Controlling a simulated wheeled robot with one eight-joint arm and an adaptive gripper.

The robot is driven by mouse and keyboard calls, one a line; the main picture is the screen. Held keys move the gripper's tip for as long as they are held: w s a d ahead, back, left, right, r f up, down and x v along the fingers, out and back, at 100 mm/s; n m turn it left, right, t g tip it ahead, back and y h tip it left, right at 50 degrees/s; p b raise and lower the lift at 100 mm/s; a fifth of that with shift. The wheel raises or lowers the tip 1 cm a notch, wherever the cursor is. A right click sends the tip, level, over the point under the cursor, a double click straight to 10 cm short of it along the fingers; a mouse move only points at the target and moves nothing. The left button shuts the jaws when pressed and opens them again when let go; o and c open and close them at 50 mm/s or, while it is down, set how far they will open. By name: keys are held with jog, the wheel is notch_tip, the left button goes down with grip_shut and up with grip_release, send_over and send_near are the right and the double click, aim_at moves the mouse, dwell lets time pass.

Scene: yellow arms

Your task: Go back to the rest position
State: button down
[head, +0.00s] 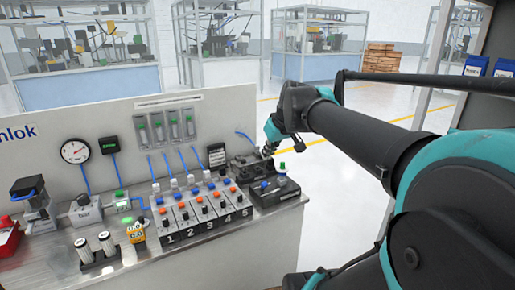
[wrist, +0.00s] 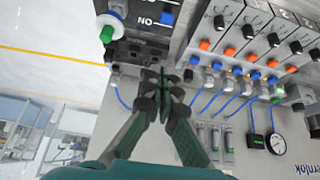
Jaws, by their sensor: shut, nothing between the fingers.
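My gripper (wrist: 162,76) is shut and empty in the wrist view, its dark green fingers closed together. In the head view my gripper (head: 268,150) is small and partly hard to tell from the dark device behind it. It hangs above the right end of the bench, over a black box (head: 275,190) with a green-topped knob. The wrist view shows this box (wrist: 145,30) upside down at the top, with the green and white knob (wrist: 112,28) left of the fingers. I cannot tell whether the fingertips touch anything.
A row of numbered valve units (head: 205,215) stands left of the gripper on the metal bench (head: 215,258). Behind them is a white panel (head: 55,115) with a round gauge (head: 75,150) and blue tubes. Open white floor (head: 335,185) lies right of the bench. Glass-walled cells stand farther back.

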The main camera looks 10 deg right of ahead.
jog(key=shift+m+g+h, duration=0.4)
jog(key=shift+m, duration=0.4)
jog(key=s+f, duration=0.1)
jog(key=f, duration=0.3)
jog(key=s+f, duration=0.1)
jog(key=f, duration=0.3)
jog(key=s+f, duration=0.2)
jog(key=f, duration=0.2)
jog(key=shift+s+f, duration=0.1)
jog(key=shift+f, duration=0.15)
jog(key=s+d+f+m+g+h, duration=0.1)
jog(key=s+f+m, duration=0.1)
jog(key=s+f, duration=0.7)
notch_tip(320, 180, down, 3)
jog(key=shift+s+f, duration=0.15)
jog(key=shift+s, duration=0.1)
